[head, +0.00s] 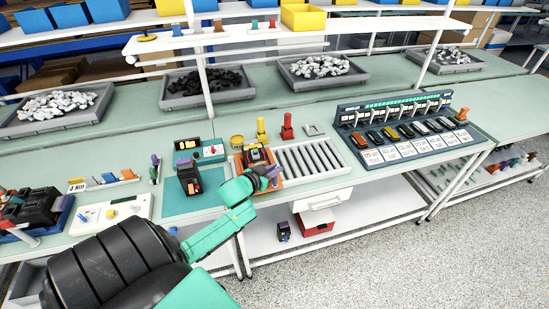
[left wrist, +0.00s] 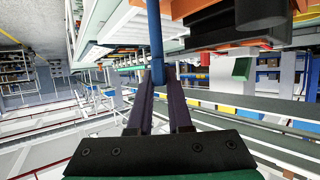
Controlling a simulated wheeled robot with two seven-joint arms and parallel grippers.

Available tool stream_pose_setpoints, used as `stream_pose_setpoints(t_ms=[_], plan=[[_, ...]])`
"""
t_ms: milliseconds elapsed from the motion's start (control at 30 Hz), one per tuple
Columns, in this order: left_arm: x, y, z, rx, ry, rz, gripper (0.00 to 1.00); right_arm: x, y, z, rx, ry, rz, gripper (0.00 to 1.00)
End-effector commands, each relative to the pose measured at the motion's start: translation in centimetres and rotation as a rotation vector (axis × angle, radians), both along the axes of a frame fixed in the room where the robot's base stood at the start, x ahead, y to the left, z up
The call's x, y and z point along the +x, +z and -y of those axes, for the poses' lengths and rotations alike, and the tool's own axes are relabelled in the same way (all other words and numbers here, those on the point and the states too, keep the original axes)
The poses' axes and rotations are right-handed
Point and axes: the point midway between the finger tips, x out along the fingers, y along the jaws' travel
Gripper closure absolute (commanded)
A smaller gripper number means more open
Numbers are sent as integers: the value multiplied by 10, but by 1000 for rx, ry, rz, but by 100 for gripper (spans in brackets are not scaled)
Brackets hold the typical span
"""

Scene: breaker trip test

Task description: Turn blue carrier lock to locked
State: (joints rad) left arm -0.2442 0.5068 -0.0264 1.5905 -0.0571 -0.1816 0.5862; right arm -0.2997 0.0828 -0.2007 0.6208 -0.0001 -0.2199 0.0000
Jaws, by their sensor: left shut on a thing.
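My left gripper (head: 272,172) reaches the orange carrier (head: 266,183) at the table's front edge. A black breaker (head: 257,156) sits on that carrier. In the left wrist view, the dark purple fingers of my left gripper (left wrist: 158,84) are shut on the lower end of a blue bar, the blue carrier lock (left wrist: 155,38). The orange carrier (left wrist: 192,8) and a black body show beside it at the top. In the head view the gripper hides the lock, and I cannot tell its setting. My right gripper is not in view.
A roller tray (head: 310,160) lies right of the carrier. A black device (head: 188,178) stands on a teal mat (head: 190,205) to the left. A yellow post (head: 261,130) and a red post (head: 287,127) stand behind. A breaker rack (head: 400,125) is further right.

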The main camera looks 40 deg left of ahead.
Motion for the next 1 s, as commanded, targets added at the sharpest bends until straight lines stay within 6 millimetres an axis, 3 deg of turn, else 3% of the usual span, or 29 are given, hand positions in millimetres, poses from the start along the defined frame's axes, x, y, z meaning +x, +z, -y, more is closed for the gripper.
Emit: stream_pose_setpoints(t_ms=[133,267,700,1000], plan=[[0,-1,-4,13,-141,-3,100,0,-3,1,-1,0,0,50],[1,-6,-3,11,-263,-4,100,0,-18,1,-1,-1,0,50],[1,-11,-2,7,-587,-1,100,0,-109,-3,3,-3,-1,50],[0,-5,0,0,-679,-3,100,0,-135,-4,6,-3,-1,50]])
